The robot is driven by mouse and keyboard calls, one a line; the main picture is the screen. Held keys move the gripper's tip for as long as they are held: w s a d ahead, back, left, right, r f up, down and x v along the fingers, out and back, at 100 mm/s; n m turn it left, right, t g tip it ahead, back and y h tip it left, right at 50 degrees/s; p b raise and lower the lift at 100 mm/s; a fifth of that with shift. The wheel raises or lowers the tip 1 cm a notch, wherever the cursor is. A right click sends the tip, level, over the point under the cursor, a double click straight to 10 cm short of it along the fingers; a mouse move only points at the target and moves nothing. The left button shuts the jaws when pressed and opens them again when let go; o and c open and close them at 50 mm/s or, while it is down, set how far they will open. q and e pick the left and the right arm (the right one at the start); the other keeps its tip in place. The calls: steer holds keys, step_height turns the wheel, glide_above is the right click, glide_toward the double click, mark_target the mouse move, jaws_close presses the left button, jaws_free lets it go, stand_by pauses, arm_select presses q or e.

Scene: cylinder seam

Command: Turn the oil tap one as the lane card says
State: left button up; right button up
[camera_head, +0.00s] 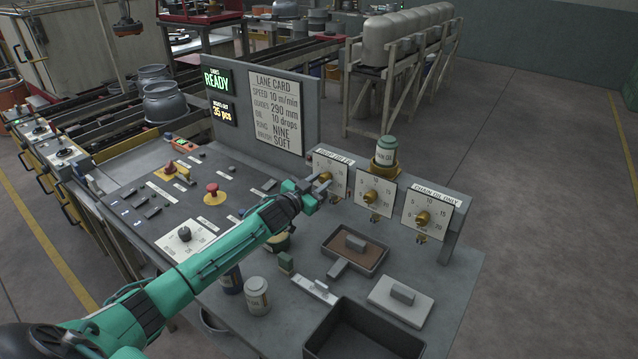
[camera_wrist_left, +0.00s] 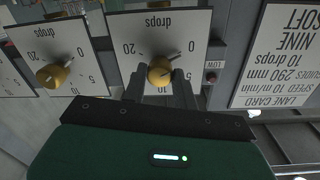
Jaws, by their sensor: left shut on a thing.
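My left gripper (camera_head: 318,187) reaches the leftmost of three white dial plates (camera_head: 331,169) on the upright panel. It is shut on that dial's brass knob (camera_head: 325,176). The wrist view, upside down, shows the knob (camera_wrist_left: 160,70) between the two fingers, on a plate marked in drops (camera_wrist_left: 150,28) with 0 and 20 readable. A thin dark pointer slants from the knob; its exact reading is unclear. The lane card (camera_head: 275,108) reads oil 10 drops, speed 10 m/min, guides 290 mm, nine, soft. My right gripper is out of view.
Two more brass-knobbed dials, middle (camera_head: 371,196) and right (camera_head: 422,217), stand beside it, the right one labelled chain oil only. An oil jar (camera_head: 386,152) sits above the middle dial. A brown tray (camera_head: 371,259), a black bin (camera_head: 335,337) and cans (camera_head: 257,297) occupy the bench.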

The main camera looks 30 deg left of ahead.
arm_select(q)
steer(key=m, duration=0.5)
steer(key=shift+m, duration=0.4)
steer(key=m, duration=0.5)
steer(key=shift+b, duration=0.35)
steer(key=m, duration=0.5)
steer(key=shift+d+m+y, duration=0.1)
steer(key=shift+m+y, duration=0.2)
steer(key=shift+y, duration=0.1)
steer(key=m, duration=0.3)
steer(key=shift+m, duration=1.4)
steer(key=shift+f, duration=0.1)
steer(key=o, duration=1)
steer(key=shift+c, duration=0.2)
